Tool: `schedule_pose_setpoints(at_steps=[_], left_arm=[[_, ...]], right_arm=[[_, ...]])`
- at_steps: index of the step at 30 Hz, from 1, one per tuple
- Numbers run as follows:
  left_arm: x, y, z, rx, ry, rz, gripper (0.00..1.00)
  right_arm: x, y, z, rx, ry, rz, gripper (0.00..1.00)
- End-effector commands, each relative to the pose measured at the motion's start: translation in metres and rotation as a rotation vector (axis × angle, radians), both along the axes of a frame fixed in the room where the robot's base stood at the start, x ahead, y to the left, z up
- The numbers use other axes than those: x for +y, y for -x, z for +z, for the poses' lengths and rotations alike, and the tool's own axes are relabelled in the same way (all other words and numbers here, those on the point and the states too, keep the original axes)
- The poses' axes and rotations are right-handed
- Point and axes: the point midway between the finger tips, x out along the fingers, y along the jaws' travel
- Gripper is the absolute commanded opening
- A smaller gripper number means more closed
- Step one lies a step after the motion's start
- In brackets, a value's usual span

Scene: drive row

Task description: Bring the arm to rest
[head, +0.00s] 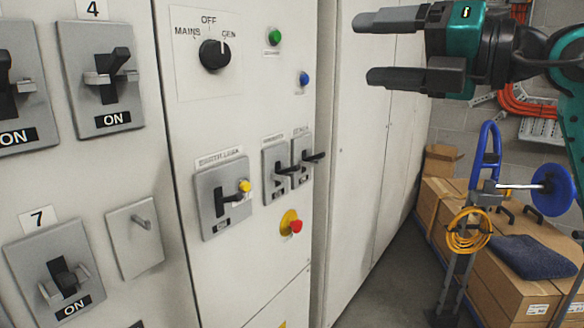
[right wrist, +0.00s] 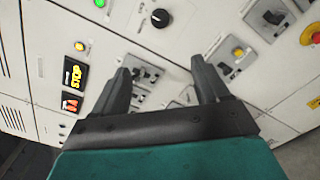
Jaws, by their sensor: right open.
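My right gripper (head: 364,48) is in the upper right of the head view, its two dark fingers pointing left. It is open and empty, with a clear gap between the fingers. In the head view it appears in front of the tall pale cabinet doors (head: 362,170), touching nothing that I can see. In the right wrist view the open fingers (right wrist: 160,68) spread in front of the cabinet face, with switches seen between and beyond them. My left gripper is not in view.
The switch cabinet holds a rotary selector (head: 214,54), a lever with a yellow piece (head: 245,186), a red button (head: 296,226) and switches marked ON. At right are cardboard boxes (head: 515,275), a blue-handled stand (head: 489,150) and a yellow cable coil (head: 467,231). Floor shows between.

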Motion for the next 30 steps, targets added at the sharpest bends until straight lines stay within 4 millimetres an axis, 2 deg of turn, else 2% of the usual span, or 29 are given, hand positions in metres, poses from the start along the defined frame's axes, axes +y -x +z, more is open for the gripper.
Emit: schedule_pose_setpoints(at_steps=[2,3,8,12,16,20,23,26,29,30], left_arm=[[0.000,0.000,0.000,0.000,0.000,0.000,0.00],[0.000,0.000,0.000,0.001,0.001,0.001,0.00],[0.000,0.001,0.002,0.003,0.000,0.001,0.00],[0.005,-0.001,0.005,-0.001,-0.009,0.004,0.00],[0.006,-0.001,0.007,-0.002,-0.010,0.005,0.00],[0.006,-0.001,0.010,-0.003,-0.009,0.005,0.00],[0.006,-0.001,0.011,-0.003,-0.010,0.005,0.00],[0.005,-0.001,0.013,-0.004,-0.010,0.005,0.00],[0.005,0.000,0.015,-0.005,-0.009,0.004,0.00],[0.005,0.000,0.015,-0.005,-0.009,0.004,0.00]], right_arm=[[0.001,0.000,-0.002,0.005,-0.003,0.006,0.75],[0.008,0.000,-0.016,0.034,-0.038,0.054,0.75],[0.024,0.004,-0.049,0.110,-0.187,0.193,0.75],[0.031,0.008,-0.079,0.198,-0.377,0.287,0.75],[0.026,0.006,-0.113,0.309,-0.623,0.324,0.75],[0.009,0.000,-0.157,0.441,-0.896,0.279,0.75],[-0.008,-0.006,-0.202,0.557,-1.099,0.187,0.75],[-0.027,-0.008,-0.257,0.684,-1.286,0.050,0.75],[-0.045,0.000,-0.322,0.824,-1.449,-0.129,0.75],[-0.051,0.006,-0.351,0.884,-1.506,-0.212,0.75]])
